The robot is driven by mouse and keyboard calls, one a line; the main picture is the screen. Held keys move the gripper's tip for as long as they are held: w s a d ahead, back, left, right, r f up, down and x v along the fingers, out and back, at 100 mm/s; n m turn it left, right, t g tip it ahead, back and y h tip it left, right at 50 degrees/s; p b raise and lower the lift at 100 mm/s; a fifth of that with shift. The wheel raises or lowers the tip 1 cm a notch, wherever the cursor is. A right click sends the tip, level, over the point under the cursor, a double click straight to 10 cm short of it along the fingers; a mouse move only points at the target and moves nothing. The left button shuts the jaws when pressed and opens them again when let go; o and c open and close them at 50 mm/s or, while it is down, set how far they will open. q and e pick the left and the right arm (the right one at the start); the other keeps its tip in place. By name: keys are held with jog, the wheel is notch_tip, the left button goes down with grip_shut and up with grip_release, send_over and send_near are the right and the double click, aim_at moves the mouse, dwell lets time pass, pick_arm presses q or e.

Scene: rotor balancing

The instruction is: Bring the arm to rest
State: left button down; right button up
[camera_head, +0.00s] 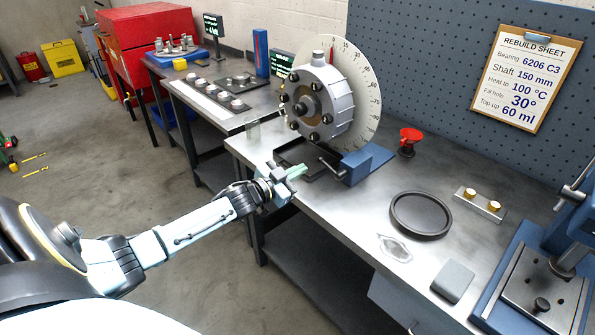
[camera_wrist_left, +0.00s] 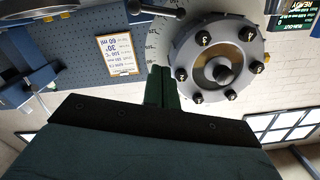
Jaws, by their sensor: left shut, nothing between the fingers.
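My left arm reaches in from the lower left in the head view. My left gripper (camera_head: 294,172) is shut and empty, in the air near the front edge of the workbench (camera_head: 330,205), just in front of and below the grey rotor housing (camera_head: 338,103). In the left wrist view, which looks upside down, the shut green fingers (camera_wrist_left: 162,86) stand beside the bolted housing (camera_wrist_left: 187,63). I cannot tell from that view how near they are, but no touching shows. My right gripper is in neither view.
A degree dial (camera_head: 367,82) stands behind the housing, with a blue vise-like block (camera_head: 367,164) at its foot. A red funnel (camera_head: 410,136), a black ring tray (camera_head: 421,214) and a blue press (camera_head: 540,275) are to the right. Open floor (camera_head: 100,190) lies left of the bench.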

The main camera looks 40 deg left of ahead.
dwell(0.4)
pick_arm(q)
jog(key=s+d+f+n+g+y+b, duration=0.1)
jog(key=s+d+f+g, duration=0.15)
jog(key=s+f, duration=0.7)
jog(key=s+d+f+n+g+y, duration=0.1)
jog(key=s+f+g, duration=0.3)
jog(key=f, duration=1)
jog(key=s+d+f+n+g+y+b, duration=0.1)
jog(key=s+f+g+y, duration=0.1)
jog(key=s+f, duration=0.75)
jog(key=s+d+f+g, duration=0.2)
jog(key=s+d+f, duration=0.2)
jog(key=s, duration=0.5)
jog(key=s+d+f+g, duration=0.3)
jog(key=s+f, duration=0.3)
jog(key=s, duration=0.4)
jog(key=s+d+f+g+h, duration=0.1)
jog(key=s+d+f+g, duration=0.1)
jog(key=s+d+f, duration=0.4)
jog(key=s, duration=0.4)
jog(key=shift+g+b, duration=0.35)
jog(key=shift+b, duration=0.05)
